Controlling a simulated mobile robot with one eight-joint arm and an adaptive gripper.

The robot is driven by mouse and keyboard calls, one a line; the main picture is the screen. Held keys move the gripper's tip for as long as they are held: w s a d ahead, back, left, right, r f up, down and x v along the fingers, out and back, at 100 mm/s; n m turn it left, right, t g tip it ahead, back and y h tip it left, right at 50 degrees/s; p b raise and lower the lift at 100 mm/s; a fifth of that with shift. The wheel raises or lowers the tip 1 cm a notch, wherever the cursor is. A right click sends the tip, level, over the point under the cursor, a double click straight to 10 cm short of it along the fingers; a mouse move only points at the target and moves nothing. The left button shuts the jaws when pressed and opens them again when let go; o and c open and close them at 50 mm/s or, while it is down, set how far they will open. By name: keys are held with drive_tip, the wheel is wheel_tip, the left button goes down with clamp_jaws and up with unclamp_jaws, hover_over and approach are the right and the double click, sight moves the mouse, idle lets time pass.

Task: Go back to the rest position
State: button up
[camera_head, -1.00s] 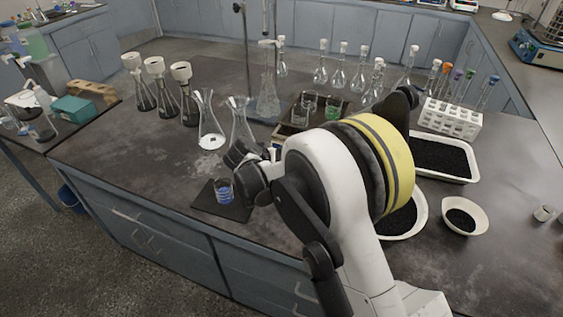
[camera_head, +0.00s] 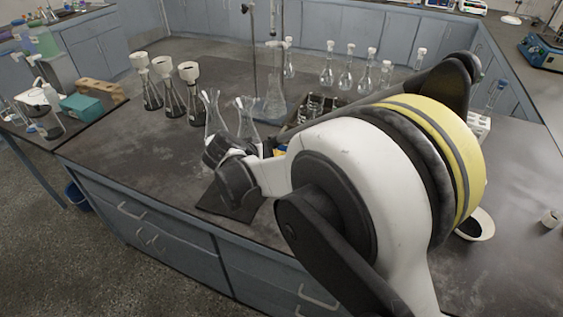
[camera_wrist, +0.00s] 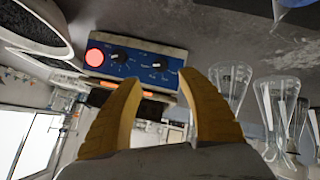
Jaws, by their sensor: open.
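My gripper (camera_wrist: 160,80) shows in the wrist view as two yellow fingers spread apart, with nothing between them. In the head view my arm is folded over the front of the bench, and most of my gripper is hidden behind it. The dark mat (camera_head: 222,208) on the bench lies partly behind my arm. The beaker with blue liquid is hidden in the head view. Past my fingers, the wrist view shows a blue control panel (camera_wrist: 137,62) with a red button and knobs.
Clear flasks (camera_head: 216,125) stand close behind my arm. Flasks with white funnels (camera_head: 190,75) stand further left, and stoppered volumetric flasks (camera_head: 346,75) at the back. A white bowl of black grains (camera_head: 484,228) sits right of my arm. The bench's left front is clear.

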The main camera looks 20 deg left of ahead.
drive_tip(key=shift+v, duration=1.05)
drive_tip(key=s+d+r+g, duration=0.15)
drive_tip(key=d+r, duration=0.25)
drive_tip(key=d, duration=0.5)
drive_tip(key=s+d+r+m, duration=0.15)
drive_tip(key=d+r, duration=0.25)
drive_tip(key=d, duration=0.6)
drive_tip(key=s+d+r+g, duration=0.1)
drive_tip(key=s+d+r, duration=0.15)
drive_tip(key=d, duration=0.65)
drive_tip(key=s+d+m+y, duration=0.1)
drive_tip(key=s+d+y, duration=0.1)
drive_tip(key=s+d, duration=1.2)
drive_tip(key=shift+s+d+f, duration=0.35)
drive_tip(key=shift+s+d, duration=0.05)
drive_tip(key=shift+s, duration=0.7)
